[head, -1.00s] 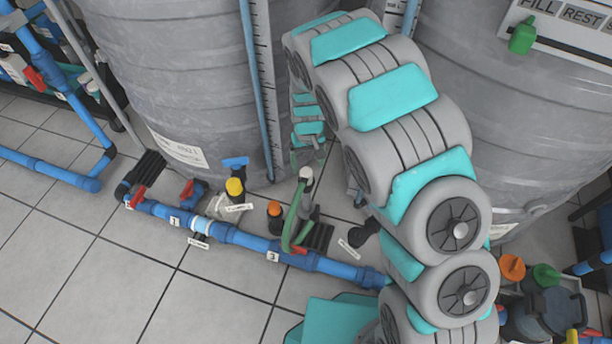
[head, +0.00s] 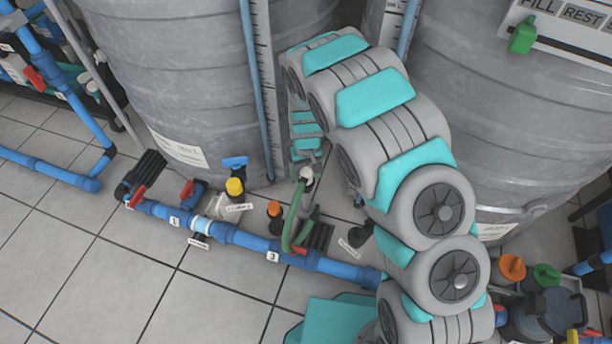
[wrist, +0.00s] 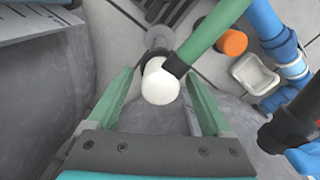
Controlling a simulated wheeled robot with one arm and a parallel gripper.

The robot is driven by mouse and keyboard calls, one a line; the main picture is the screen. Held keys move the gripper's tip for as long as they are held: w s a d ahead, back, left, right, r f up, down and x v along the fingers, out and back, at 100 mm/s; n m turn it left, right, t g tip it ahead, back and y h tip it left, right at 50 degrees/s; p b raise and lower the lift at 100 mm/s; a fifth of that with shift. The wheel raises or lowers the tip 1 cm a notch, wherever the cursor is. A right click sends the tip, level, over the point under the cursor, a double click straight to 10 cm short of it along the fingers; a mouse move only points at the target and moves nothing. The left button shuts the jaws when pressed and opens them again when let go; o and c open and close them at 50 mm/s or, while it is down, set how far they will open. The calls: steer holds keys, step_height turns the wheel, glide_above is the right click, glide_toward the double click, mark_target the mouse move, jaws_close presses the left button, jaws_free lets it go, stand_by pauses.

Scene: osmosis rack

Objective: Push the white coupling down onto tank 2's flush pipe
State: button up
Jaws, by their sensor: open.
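The white coupling (wrist: 160,84) is a pale, rounded piece at the end of a green hose (wrist: 213,32). In the head view the coupling (head: 306,174) is at the top of a grey upright pipe (head: 308,200) beside the blue pipe run. A dark ring shows behind the coupling in the wrist view; how far the coupling sits on the pipe I cannot tell. My gripper (wrist: 158,76) is open, its two green fingers on either side of the coupling with gaps. In the head view my gripper (head: 305,152) is just above the coupling, partly hidden by my arm.
A blue pipe (head: 240,236) with numbered tags and red-handled valves runs along the floor. An orange cap (head: 274,208) and a yellow cap (head: 234,186) stand nearby. Large grey tanks (head: 180,90) rise behind. Tiled floor (head: 90,260) is clear at the front left.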

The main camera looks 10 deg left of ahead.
mark_target(306, 170)
jaws_close()
stand_by(0.7)
steer(key=shift+r, duration=0.8)
step_height(306, 170, up, 2)
steer(key=shift+r, duration=0.2)
steer(key=s+d, duration=0.2)
steer(key=s, duration=0.5)
steer(key=s+d+r, duration=0.1)
steer(key=s+d, duration=0.2)
steer(key=s, duration=0.5)
steer(key=shift+s+d, duration=0.1)
steer(key=shift+d, duration=0.1)
